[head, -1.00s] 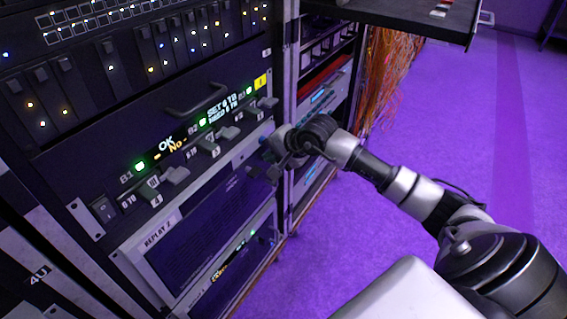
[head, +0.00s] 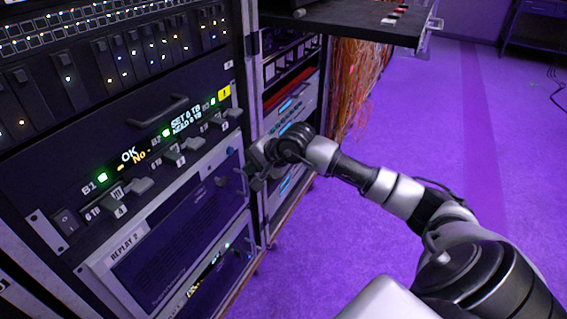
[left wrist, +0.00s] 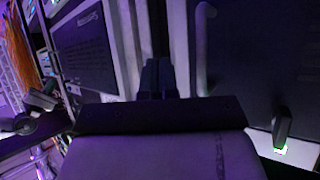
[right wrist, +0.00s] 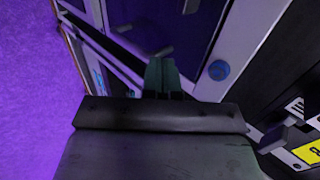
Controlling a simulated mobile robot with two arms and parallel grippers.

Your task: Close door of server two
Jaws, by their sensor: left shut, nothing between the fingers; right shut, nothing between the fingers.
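The unit labelled REPLAY 2 (head: 128,240) is low in the rack in the head view, a dark purple panel in a pale frame. I cannot tell whether this panel is a door or stands ajar. A small dark knob (head: 222,181) shows near its right side. My right gripper (head: 252,172) is shut and empty beside the panel's right edge; whether it touches is unclear. In the right wrist view its fingertips (right wrist: 162,74) are before a dark purple panel (right wrist: 180,30). My left gripper (left wrist: 158,76) is shut and empty, facing rack fronts, outside the head view.
Above REPLAY 2 is a black unit (head: 60,190) with switches, green lights and a handle (head: 158,109). A second rack column (head: 300,125) stands to the right, with orange cables (head: 355,90) and a dark shelf (head: 350,20). Purple floor (head: 440,130) is open at right.

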